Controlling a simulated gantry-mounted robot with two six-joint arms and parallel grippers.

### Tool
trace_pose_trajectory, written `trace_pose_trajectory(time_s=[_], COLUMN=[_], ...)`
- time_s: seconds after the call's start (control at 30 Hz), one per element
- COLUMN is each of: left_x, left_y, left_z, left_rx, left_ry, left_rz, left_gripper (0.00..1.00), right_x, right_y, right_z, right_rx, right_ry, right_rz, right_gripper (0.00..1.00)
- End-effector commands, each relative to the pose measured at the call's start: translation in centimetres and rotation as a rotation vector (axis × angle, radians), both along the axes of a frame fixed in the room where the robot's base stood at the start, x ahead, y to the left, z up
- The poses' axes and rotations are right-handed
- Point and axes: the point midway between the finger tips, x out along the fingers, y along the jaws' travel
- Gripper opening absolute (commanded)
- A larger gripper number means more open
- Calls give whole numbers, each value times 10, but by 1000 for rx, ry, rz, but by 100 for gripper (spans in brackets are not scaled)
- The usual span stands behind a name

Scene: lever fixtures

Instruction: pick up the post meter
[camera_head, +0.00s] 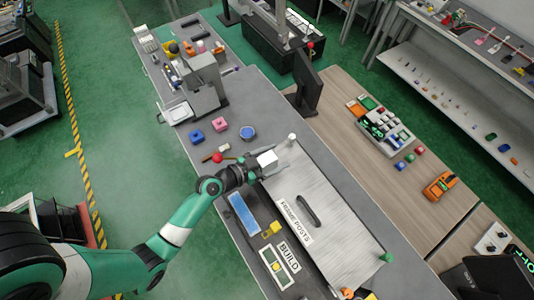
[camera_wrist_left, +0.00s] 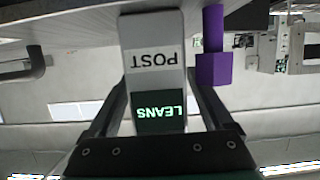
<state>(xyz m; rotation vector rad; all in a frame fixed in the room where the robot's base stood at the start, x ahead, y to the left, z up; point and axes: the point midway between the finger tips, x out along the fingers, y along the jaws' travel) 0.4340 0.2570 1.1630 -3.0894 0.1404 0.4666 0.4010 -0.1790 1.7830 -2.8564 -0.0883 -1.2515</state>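The post meter is a white block (camera_head: 267,158) at the tips of my left gripper (camera_head: 257,168), at the upper left end of the grey ribbed plate. In the left wrist view the post meter (camera_wrist_left: 156,60) appears upside down, with a POST label and a green-lit LEANS screen. The left gripper's two fingers (camera_wrist_left: 158,95) lie along its two sides, and their tips meet its edges; the gripper looks shut on it. Whether its underside touches the bench cannot be told. My right gripper is not in view.
The ribbed plate (camera_head: 345,240) carries a dark handle (camera_head: 308,211) and a label strip. A red ball (camera_head: 217,157) is left of the gripper. A blue round dish (camera_head: 247,132) stands behind. A purple block (camera_wrist_left: 212,69) on a stem is beside the meter in the wrist view.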

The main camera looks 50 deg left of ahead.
Motion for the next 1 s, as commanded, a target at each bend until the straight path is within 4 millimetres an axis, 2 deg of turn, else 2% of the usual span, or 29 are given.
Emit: trace_pose_trajectory(time_s=[0.03, 0.07, 0.47, 0.87, 1.0], left_x=[0, 0, 0, 0, 0], left_y=[0, 0, 0, 0, 0], left_z=[0, 0, 0, 2, 11], left_rx=[0, 0, 0, 0, 0], left_ry=[0, 0, 0, -2, -3], left_rz=[0, 0, 0, 0, -1], left_gripper=[78, 72, 0, 0, 0], right_x=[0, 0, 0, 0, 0], right_y=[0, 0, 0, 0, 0], right_z=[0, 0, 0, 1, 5], right_rx=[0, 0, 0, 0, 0], right_ry=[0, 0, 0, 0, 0], right_rz=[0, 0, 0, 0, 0], right_gripper=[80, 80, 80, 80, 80])
